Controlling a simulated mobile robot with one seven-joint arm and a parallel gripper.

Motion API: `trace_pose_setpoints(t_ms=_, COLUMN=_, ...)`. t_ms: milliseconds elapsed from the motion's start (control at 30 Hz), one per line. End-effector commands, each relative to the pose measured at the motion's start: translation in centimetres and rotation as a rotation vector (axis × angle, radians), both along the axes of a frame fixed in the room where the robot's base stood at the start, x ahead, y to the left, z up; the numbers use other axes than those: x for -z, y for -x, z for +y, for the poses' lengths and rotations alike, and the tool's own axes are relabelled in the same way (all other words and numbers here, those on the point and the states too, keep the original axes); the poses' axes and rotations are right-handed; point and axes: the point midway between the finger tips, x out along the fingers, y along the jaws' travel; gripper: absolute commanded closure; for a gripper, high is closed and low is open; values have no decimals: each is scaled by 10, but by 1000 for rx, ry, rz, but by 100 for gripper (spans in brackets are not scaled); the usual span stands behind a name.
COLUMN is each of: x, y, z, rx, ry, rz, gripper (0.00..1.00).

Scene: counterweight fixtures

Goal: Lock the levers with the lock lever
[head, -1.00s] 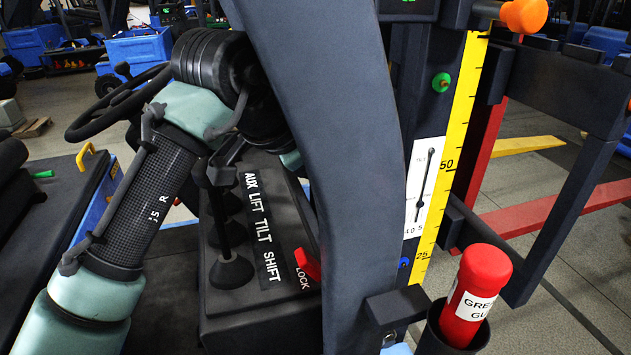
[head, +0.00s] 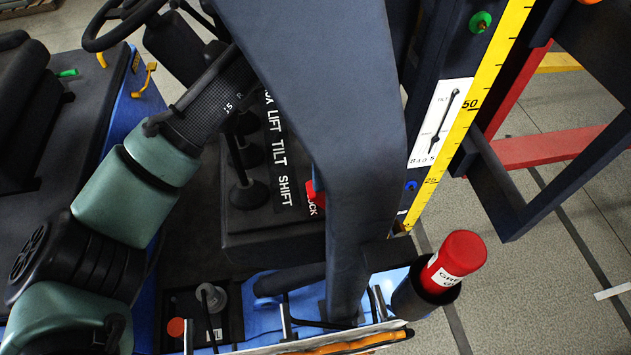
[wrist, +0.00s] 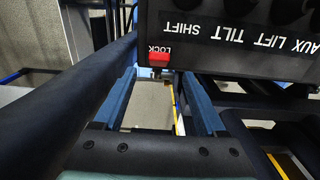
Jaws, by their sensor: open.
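The lock lever is a small red tab (head: 312,192) at the right end of the dark lever console (head: 245,222), partly hidden behind the dark post in the head view. In the wrist view the red lever (wrist: 159,59) sits at the console corner beside the word LOCK. My gripper (wrist: 159,77) is open and empty, with one blue-grey finger on each side of the picture's middle. The red lever appears just beyond the fingertips, in line with the gap. I see no contact. Black levers (head: 248,192) stand on the console beside AUX, LIFT, TILT and SHIFT labels. The head view hides my gripper.
A thick dark post (head: 350,150) stands right of the console. A red grease tube (head: 458,258) sits in a black holder. A yellow scale (head: 470,105) runs up the mast. A steering wheel (head: 95,40) is at upper left. Open floor (head: 540,285) lies at right.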

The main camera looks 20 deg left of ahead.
Motion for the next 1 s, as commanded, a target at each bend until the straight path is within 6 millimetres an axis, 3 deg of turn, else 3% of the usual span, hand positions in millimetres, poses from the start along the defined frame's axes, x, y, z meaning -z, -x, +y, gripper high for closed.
trace_pose_setpoints(t_ms=200, x=43, y=1, z=1, rx=-2, ry=0, rz=2, gripper=26)
trace_pose_setpoints(t_ms=400, x=72, y=1, z=0, rx=-1, ry=0, rz=0, gripper=26)
trace_pose_setpoints(t_ms=833, x=85, y=0, z=0, rx=0, ry=-1, rz=-2, gripper=26)
trace_pose_setpoints(t_ms=1000, x=85, y=0, z=0, rx=0, ry=-1, rz=-2, gripper=55)
